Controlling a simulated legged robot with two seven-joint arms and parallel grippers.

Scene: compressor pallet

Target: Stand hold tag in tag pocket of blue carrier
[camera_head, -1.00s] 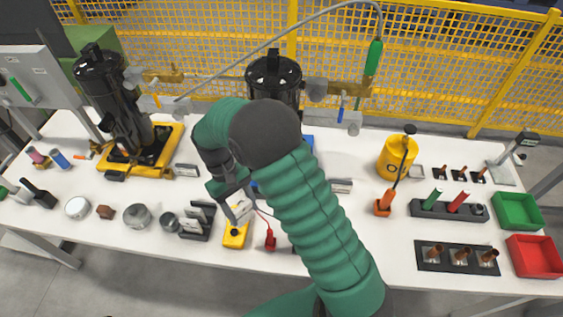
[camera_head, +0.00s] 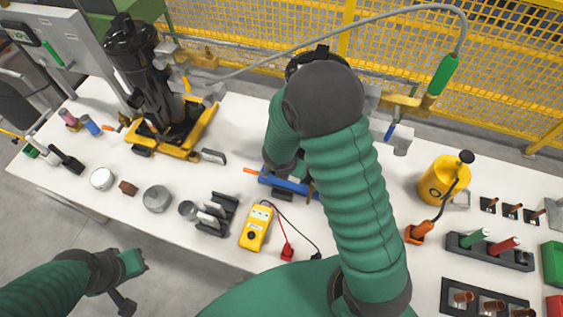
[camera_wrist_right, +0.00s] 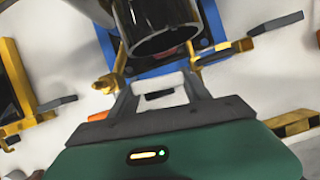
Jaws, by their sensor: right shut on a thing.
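The blue carrier (camera_head: 285,184) shows in part under my right arm in the head view. In the right wrist view the carrier (camera_wrist_right: 213,22) lies beyond the gripper, with a black cylinder (camera_wrist_right: 165,28) standing on it. My right gripper (camera_wrist_right: 160,90) is shut on a pale tag-like piece with a dark slot, which I take for the hold tag (camera_wrist_right: 172,82). The tag is in front of the carrier's near edge; I cannot tell whether it touches the pocket. My left gripper (camera_head: 128,282) hangs at the lower left, off the table; its jaw opening is unclear.
A yellow meter (camera_head: 257,228) with leads and a dark rack (camera_head: 216,214) stand near the front edge. A yellow carrier (camera_head: 180,140) with a black compressor is at left. A yellow can (camera_head: 443,182) and dark trays (camera_head: 490,249) are at right.

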